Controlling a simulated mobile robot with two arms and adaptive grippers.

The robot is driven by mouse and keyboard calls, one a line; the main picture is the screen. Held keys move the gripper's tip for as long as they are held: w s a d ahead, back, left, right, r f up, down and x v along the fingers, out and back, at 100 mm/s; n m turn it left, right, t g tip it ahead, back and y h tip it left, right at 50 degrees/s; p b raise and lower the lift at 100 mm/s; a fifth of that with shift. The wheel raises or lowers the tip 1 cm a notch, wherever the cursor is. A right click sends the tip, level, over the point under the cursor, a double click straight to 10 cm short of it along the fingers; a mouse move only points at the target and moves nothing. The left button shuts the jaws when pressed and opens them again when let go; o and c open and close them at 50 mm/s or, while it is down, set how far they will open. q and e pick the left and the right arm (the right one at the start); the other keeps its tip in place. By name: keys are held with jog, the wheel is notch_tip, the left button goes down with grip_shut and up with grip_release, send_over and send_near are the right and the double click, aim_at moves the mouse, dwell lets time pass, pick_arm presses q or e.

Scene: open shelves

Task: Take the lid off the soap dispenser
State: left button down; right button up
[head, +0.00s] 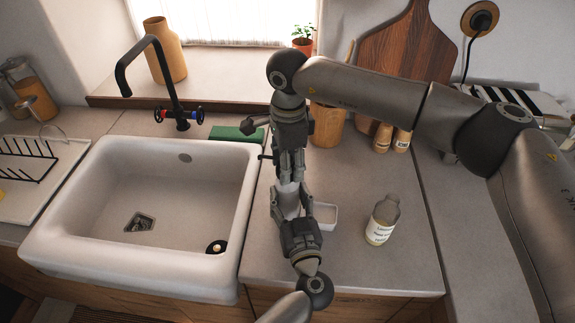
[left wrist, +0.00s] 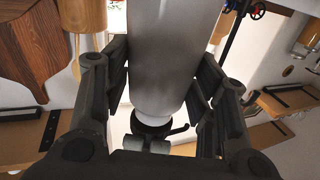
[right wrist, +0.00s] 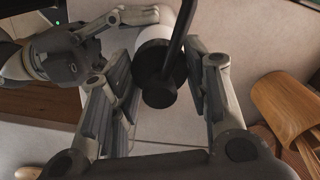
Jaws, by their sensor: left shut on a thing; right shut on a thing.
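The soap dispenser (head: 287,204) has a white cylindrical body and a dark pump lid. My left gripper (head: 293,212), the lower one, is shut on the body; the white body (left wrist: 162,55) fills the space between its fingers in the left wrist view. My right gripper (head: 290,172) is above it, fingers pointing toward the dispenser, and is shut on the black lid (right wrist: 160,88). In the right wrist view the white body (right wrist: 155,35) shows behind the lid. In the head view the grippers hide most of the lid; I cannot tell whether it is separated.
A white sink (head: 75,232) lies to the left with a black tap (head: 165,70). A small white dish (head: 325,214) is beside the dispenser. A labelled bottle (head: 382,222) stands to the right. A green sponge (head: 236,133) lies behind. The counter at front right is clear.

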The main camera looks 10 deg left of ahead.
pick_arm(q)
jog(key=shift+f, duration=0.15)
pick_arm(e)
jog(key=shift+r, duration=0.2)
jog(key=shift+r, duration=1.9)
pick_arm(q)
jog(key=c, duration=0.5)
grip_release()
